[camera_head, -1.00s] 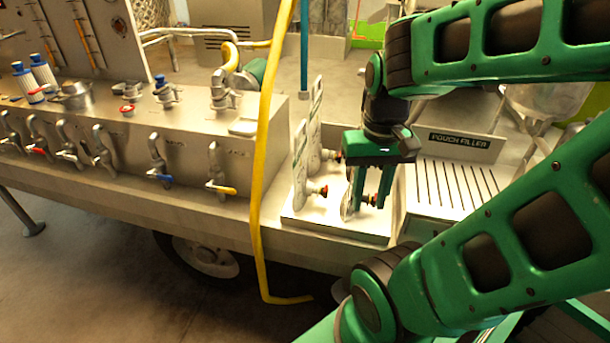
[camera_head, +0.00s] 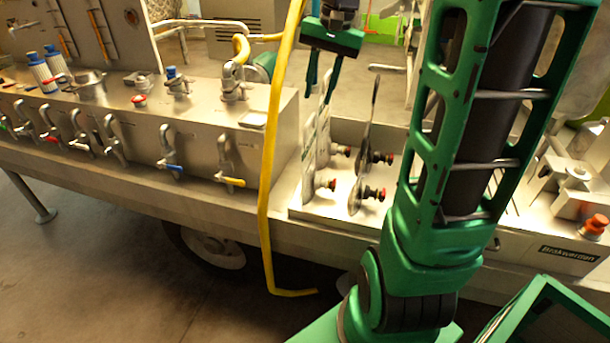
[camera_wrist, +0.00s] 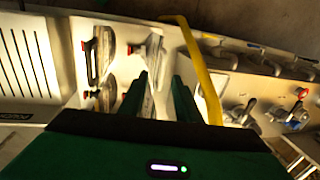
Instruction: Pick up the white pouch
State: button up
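Several thin, pale pouches with red and black caps stand upright on a white plate (camera_head: 335,213). A white pouch (camera_head: 308,165) stands at the front left, with another whitish pouch (camera_head: 323,128) behind it. Two more, nearly edge-on, are the front right pouch (camera_head: 359,178) and the back right pouch (camera_head: 373,115). Which one the task means, I cannot tell.
A yellow hose (camera_head: 268,170) hangs close to the left of the plate. A steel tap console (camera_head: 195,130) stands left of it. My own arm covers the area right of the pouches. A green-framed box (camera_head: 545,310) is at the lower right.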

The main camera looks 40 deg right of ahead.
aim_at(309, 120)
jog(key=f, duration=0.3)
jog(key=w+f, duration=0.1)
jog(key=f, duration=0.2)
jog(key=w+a+f, duration=0.1)
jog(key=f, duration=0.3)
jog(key=shift+w+a+f, duration=0.1)
jog(key=shift+w, duration=0.15)
grip_shut()
